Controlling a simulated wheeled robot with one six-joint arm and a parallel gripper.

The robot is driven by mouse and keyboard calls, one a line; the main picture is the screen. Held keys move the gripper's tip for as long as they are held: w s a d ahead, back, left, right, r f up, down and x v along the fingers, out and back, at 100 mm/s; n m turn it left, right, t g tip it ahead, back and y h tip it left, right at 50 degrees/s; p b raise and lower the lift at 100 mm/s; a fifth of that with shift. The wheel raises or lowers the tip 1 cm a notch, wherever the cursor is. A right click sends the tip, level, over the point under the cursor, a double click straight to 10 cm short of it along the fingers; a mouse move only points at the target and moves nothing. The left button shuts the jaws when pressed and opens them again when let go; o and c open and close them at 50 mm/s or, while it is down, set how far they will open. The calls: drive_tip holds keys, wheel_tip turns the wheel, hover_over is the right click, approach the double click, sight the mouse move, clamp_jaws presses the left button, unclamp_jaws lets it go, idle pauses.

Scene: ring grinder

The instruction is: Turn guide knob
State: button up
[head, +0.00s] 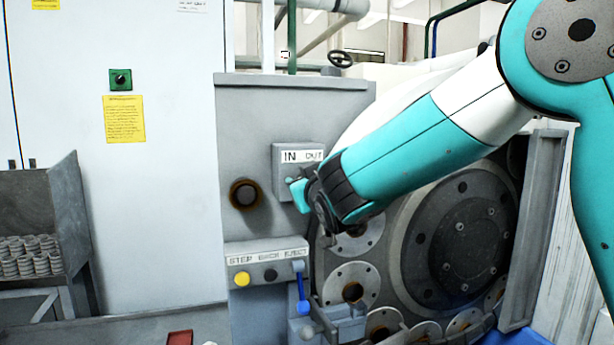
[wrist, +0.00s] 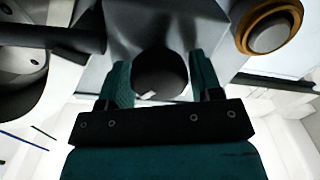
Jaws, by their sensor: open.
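The guide knob (wrist: 160,76) is a dark round knob with a small white mark, seen in the wrist view. It shows between the two teal fingers of my gripper (wrist: 161,68). The fingers stand apart on either side of it, and I cannot tell whether they touch it. In the head view, my gripper (head: 299,190) is at the lower part of the grey box labelled IN and OUT (head: 281,172). The gripper and wrist hide the knob there.
A dark button with an orange-brown ring (head: 244,194) sits left of the box. Below is a panel (head: 262,254) with a yellow button (head: 242,279), a black button (head: 270,275) and a blue lever (head: 302,290). The large grinder wheel (head: 465,240) is at right.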

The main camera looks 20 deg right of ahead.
drive_tip(key=c, duration=0.6)
drive_tip(key=shift+f, duration=0.1)
drive_tip(key=n+b, duration=0.1)
drive_tip(key=n, duration=0.2)
drive_tip(key=shift+f+b, duration=0.1)
drive_tip(key=shift+b, duration=0.3)
drive_tip(key=n+b, duration=0.1)
drive_tip(key=n, duration=0.2)
drive_tip(key=shift+a, duration=0.1)
drive_tip(key=n+b, duration=0.1)
drive_tip(key=n, duration=0.3)
drive_tip(key=shift+f, duration=0.1)
drive_tip(key=shift+n+b, duration=0.4)
drive_tip(key=shift+n, duration=1.5)
